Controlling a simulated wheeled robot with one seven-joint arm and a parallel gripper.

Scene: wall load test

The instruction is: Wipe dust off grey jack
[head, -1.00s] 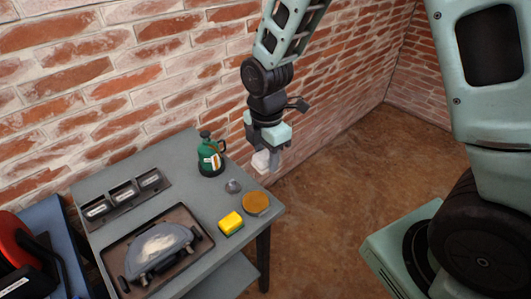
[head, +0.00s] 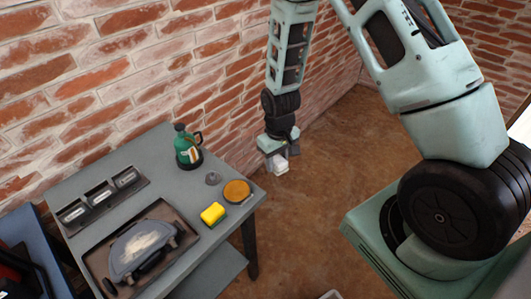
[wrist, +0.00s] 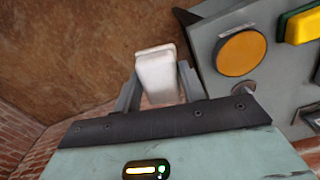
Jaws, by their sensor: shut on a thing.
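The grey jack (head: 124,258) has a rounded grey body and black grips, and lies in a dark shallow tray (head: 88,264) on the grey table. A pale dusty patch (head: 139,246) covers part of its upper surface. My gripper (head: 277,163) is beyond the table's right edge, well away from the jack. It is shut on a white block (head: 280,168), which also shows between the fingers in the wrist view (wrist: 157,72). What the block is made of is unclear. The jack is not in the wrist view.
A brick wall is behind. Brown floor lies open right of the table.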

